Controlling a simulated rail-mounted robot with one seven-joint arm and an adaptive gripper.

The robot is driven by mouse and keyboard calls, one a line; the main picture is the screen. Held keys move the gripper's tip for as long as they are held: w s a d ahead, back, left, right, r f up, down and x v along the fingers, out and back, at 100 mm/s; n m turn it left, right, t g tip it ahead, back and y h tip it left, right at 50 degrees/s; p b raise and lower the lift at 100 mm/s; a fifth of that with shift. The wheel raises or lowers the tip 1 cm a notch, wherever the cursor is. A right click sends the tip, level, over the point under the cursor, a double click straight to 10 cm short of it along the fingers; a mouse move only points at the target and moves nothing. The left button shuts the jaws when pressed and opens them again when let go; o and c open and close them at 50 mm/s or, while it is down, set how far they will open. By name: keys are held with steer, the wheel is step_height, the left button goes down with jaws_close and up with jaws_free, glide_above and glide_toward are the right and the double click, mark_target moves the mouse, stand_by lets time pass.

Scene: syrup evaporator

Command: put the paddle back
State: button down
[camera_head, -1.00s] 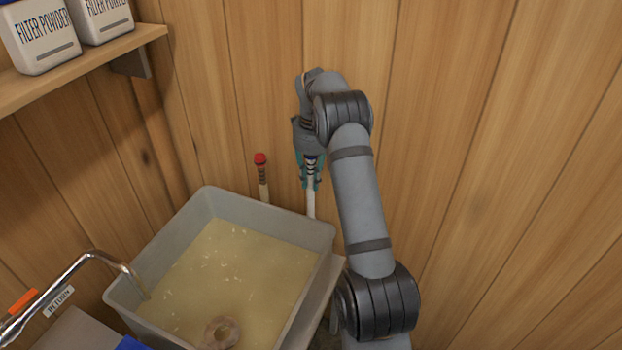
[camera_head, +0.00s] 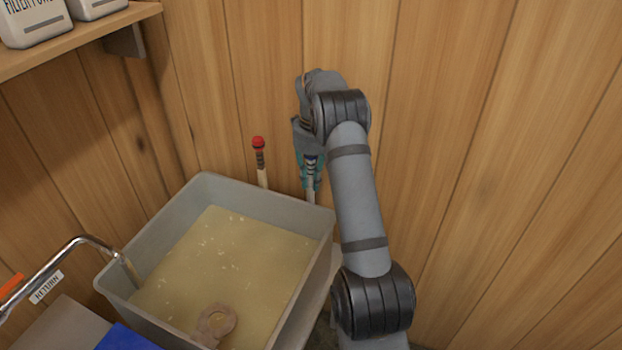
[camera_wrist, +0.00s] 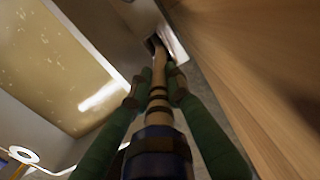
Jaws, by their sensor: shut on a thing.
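My gripper (camera_head: 311,180) has green fingers and points down beside the back wall, just behind the far right corner of the tank. It is shut on the paddle's handle (camera_wrist: 158,92), which has a dark blue end and brown bands in the wrist view. In the head view only a short pale length of the paddle (camera_head: 311,196) shows below the fingers. In the wrist view the shaft runs down to a dark opening (camera_wrist: 151,45) with pale edges. Whether it is inside that opening or only over it, I cannot tell. The paddle's lower end is hidden.
The grey tank (camera_head: 322,222) of yellowish liquid stands left of my gripper, its wall close to the shaft. A red-capped stick (camera_head: 259,160) stands behind the tank. A metal pipe (camera_head: 80,240) reaches over its left rim. The plank wall (camera_head: 500,150) is close behind.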

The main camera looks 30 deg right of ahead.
mark_target(312, 158)
steer(key=shift+f, duration=0.15)
steer(key=c, duration=1.6)
jaws_free()
steer(key=shift+o, duration=0.4)
steer(key=o, duration=0.6)
step_height(312, 158, up, 8)
steer(key=p, duration=0.6)
steer(key=shift+s+p, duration=0.15)
steer(key=shift+p, duration=0.15)
steer(key=shift+d, duration=0.1)
